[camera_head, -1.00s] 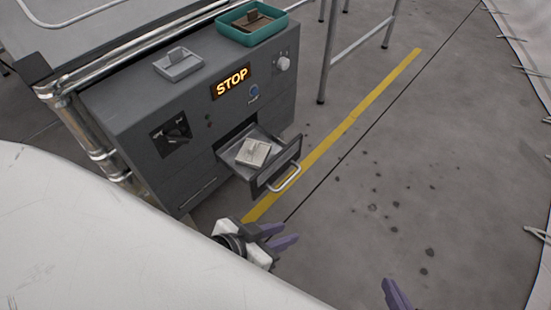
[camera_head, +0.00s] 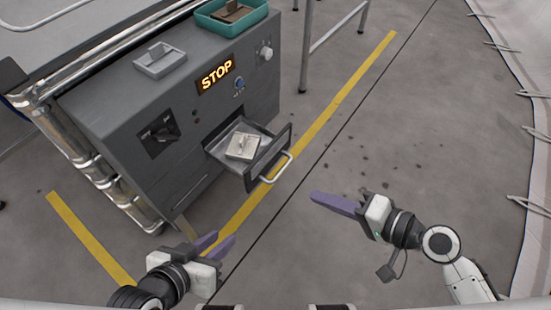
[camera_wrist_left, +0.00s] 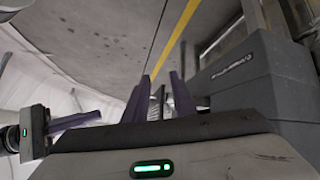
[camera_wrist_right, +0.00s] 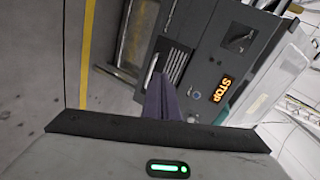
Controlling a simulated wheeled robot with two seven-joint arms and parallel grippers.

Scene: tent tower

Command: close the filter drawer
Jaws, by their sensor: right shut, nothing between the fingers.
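The filter drawer (camera_head: 268,160) stands pulled out from the front of a dark grey machine, its silver handle (camera_head: 277,168) facing the floor strip. A pale filter block (camera_head: 242,146) lies inside it. My left gripper (camera_head: 220,243) is in front of and below the drawer, apart from it. Its purple fingers are spread and empty, as the left wrist view (camera_wrist_left: 160,95) shows. My right gripper (camera_head: 314,196) is shut and empty, to the right of the drawer handle and apart from it. In the right wrist view its fingers (camera_wrist_right: 163,98) are together, pointing toward the machine.
The machine (camera_head: 130,110) carries a lit STOP sign (camera_head: 216,73), a dark switch (camera_head: 160,133) and a knob (camera_head: 266,52). A grey tray (camera_head: 160,62) and a teal tray (camera_head: 225,20) sit on top. Pipes (camera_head: 75,130) run along its left side. Floor to the right is clear.

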